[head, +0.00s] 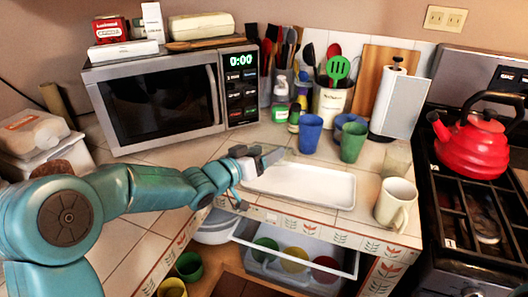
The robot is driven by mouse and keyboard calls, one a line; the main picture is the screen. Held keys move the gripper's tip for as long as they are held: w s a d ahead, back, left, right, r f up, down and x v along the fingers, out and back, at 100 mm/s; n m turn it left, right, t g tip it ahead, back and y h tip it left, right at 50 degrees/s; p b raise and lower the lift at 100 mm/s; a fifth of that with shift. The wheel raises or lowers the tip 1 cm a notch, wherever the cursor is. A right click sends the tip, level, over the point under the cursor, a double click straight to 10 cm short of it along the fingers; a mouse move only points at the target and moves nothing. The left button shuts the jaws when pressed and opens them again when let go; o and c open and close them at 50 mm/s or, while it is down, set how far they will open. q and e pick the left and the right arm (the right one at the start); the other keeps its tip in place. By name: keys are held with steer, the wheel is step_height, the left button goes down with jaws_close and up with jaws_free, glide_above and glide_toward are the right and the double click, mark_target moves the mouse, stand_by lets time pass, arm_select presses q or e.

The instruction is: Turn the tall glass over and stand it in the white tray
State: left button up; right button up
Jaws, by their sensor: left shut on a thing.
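The white tray (300,184) lies empty on the tiled counter near its front edge. My left gripper (262,161) reaches in from the left and is at the tray's back left corner, over or just beyond its rim. It is shut on a clear, greyish thing, which looks like the tall glass (273,157). Its outline is faint, and I cannot tell which end is up. A see-through tumbler (397,160) stands on the counter to the right of the tray. My right gripper is not in view.
A cream mug (394,203) stands right of the tray. Blue (310,134) and green (352,142) cups stand behind it. A microwave (165,95) is at the back left; a red kettle (470,145) sits on the stove. Below the counter, an open drawer (300,250) holds bowls.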

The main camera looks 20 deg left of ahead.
arm_select(q)
steer(key=shift+f, duration=0.45)
steer(key=o, duration=1.3)
steer(key=shift+s, duration=0.1)
steer(key=v, duration=1.6)
steer(key=shift+s, duration=0.1)
